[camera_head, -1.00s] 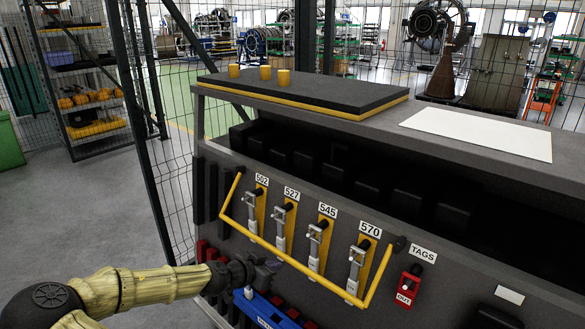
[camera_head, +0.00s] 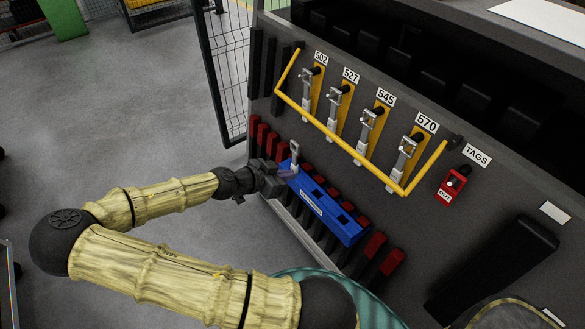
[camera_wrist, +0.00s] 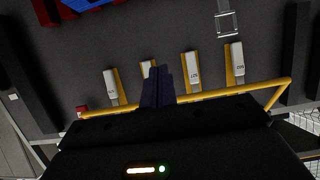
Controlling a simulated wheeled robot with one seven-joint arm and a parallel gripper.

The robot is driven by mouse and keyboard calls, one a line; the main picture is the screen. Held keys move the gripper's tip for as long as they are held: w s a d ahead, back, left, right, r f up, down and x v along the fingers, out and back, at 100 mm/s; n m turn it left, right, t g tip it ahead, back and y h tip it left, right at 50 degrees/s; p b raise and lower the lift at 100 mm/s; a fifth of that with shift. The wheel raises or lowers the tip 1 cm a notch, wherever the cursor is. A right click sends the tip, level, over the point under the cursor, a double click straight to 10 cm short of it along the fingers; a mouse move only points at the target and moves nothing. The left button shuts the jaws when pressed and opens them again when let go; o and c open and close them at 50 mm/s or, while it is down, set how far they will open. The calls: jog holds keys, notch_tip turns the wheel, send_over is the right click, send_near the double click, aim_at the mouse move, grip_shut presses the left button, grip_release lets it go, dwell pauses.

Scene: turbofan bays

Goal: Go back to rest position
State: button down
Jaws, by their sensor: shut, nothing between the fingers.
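My gripper (camera_head: 284,172) is at the end of my arm, in front of the grey panel, by the left end of the blue tray (camera_head: 345,228) in the head view. Its fingers are shut together and empty; they also show in the wrist view (camera_wrist: 157,88). A silver latch-like tool (camera_head: 294,156) stands upright at the tray's left end, close to the fingers. I cannot tell whether they touch. Several similar silver tools hang on yellow backings under labels 502, 527, 545 and 570 (camera_head: 426,122).
A yellow bar (camera_head: 340,144) stands out in front of the hanging tools. Red-topped black blocks (camera_head: 375,245) line the panel's lower part beside the tray. A red OUT tag (camera_head: 452,185) hangs under TAGS at right. Grey floor (camera_head: 130,110) at left is clear.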

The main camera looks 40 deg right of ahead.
dwell(0.5)
jog(key=s+a+f+n+g+y, duration=0.1)
jog(key=s+a+f+n+y, duration=0.45)
jog(key=a+y, duration=0.35)
jog(key=w+a+r+n+y, duration=0.1)
jog(key=a+r+n, duration=0.25)
jog(key=a, duration=0.25)
jog(key=a+r+n+t+y+p, duration=0.1)
jog(key=a+r+n+t+p, duration=0.1)
jog(key=r+p, duration=0.5)
jog(key=a+r+n+t+y+p, duration=0.1)
jog(key=a+r+n+p, duration=0.3)
jog(key=r, duration=1.4)
jog(key=n+t+p, duration=0.1)
jog(key=n+p, duration=0.2)
jog(key=shift+s+r+n+p, duration=0.3)
jog(key=shift+r+p, duration=0.05)
jog(key=shift+r, duration=0.05)
